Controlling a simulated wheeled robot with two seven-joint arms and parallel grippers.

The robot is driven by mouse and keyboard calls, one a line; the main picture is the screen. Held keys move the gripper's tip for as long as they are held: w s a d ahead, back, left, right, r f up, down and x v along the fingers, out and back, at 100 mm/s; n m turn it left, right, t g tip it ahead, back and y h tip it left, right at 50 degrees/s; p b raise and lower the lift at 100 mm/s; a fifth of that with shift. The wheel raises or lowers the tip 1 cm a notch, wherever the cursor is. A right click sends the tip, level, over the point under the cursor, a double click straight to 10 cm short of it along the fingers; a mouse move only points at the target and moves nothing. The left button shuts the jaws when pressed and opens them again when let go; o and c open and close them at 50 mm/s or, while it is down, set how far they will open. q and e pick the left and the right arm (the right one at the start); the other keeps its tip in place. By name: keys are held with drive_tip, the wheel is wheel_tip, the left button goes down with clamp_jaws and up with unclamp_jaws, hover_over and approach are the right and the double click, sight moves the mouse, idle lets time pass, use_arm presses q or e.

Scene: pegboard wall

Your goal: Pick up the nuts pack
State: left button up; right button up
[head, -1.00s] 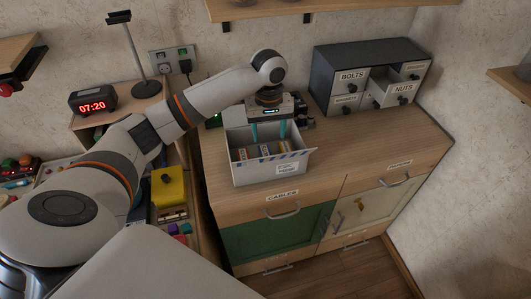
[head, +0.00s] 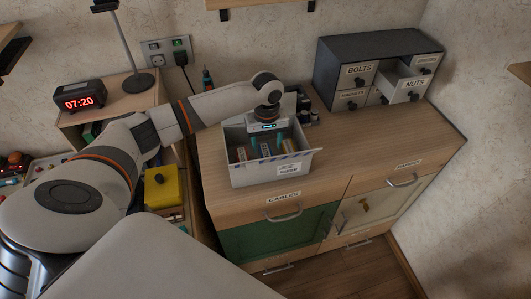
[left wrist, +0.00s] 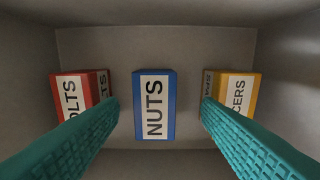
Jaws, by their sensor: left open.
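The nuts pack (left wrist: 154,105) is a blue box with a white label reading NUTS. It stands in the middle of the bin in the left wrist view, between a red pack (left wrist: 82,97) and a yellow pack (left wrist: 232,97). My left gripper (left wrist: 160,105) is open, its teal fingers pointing down into the bin, one on each side of the nuts pack and apart from it. In the head view, my left gripper (head: 268,146) is inside the white bin (head: 272,174) on the wooden cabinet. The fingertips hide part of the packs there. My right gripper is not in view.
A dark drawer unit (head: 376,72) stands at the back right, with its NUTS drawer (head: 411,86) partly pulled out. The cabinet top (head: 370,150) right of the bin is clear. Bin walls surround the gripper closely.

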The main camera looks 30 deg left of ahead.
sight(266, 150)
use_arm(q)
drive_tip(key=f, duration=0.3)
drive_tip(key=shift+s+f+p, duration=0.2)
drive_tip(key=shift+s+p, duration=0.15)
drive_tip(key=shift+w+f, duration=0.1)
drive_tip(key=shift+f, duration=0.15)
drive_tip(key=c, duration=1.1)
drive_tip(key=shift+r, duration=0.1)
